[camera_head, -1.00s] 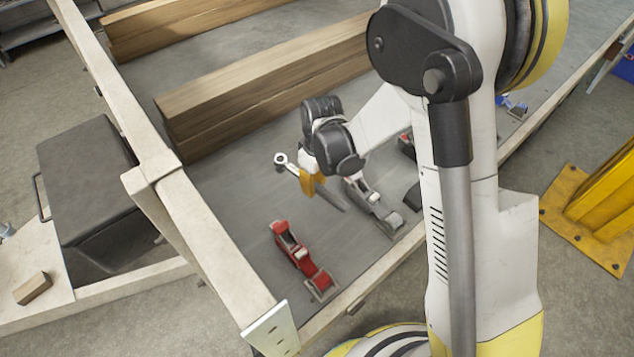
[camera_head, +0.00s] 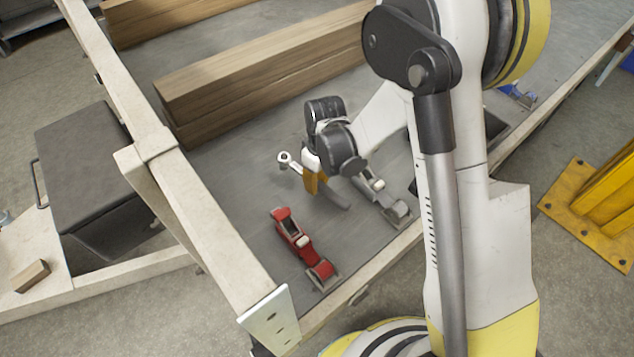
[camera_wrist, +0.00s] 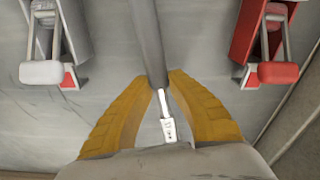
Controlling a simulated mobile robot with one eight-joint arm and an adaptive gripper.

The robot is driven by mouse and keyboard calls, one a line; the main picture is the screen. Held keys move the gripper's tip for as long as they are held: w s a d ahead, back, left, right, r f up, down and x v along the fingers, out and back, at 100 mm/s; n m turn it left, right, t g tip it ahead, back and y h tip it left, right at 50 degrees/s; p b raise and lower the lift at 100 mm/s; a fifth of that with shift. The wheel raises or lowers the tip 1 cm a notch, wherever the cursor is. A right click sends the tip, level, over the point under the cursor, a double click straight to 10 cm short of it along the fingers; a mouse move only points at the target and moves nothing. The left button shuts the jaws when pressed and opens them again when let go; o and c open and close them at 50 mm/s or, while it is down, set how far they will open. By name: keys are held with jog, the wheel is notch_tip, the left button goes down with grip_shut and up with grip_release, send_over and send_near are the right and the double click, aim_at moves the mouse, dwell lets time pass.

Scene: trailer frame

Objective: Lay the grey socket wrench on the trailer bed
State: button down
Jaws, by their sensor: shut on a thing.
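The grey socket wrench (camera_head: 287,160) is held in my gripper (camera_head: 314,184), whose yellow fingers close around it. In the head view its bright ring head sticks out to the left of the fingers and its darker handle reaches down to the right. The wrist view also shows the wrench (camera_wrist: 147,40) running between the two fingertips of my gripper (camera_wrist: 161,82). The trailer bed (camera_head: 240,185) is the grey surface under it. The wrench is over bare bed, very low; I cannot tell whether it touches.
A red clamp-like tool (camera_head: 301,246) lies on the bed in front, and a grey one (camera_head: 388,202) lies to the right. Wooden beams (camera_head: 250,85) lie behind. A pale frame rail (camera_head: 200,225) bounds the bed at left. Bare bed lies left of the gripper.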

jog(key=shift+f+b, duration=1.1)
jog(key=shift+f, duration=0.25)
jog(key=shift+c, duration=2.1)
grip_release()
jog(key=o, duration=0.4)
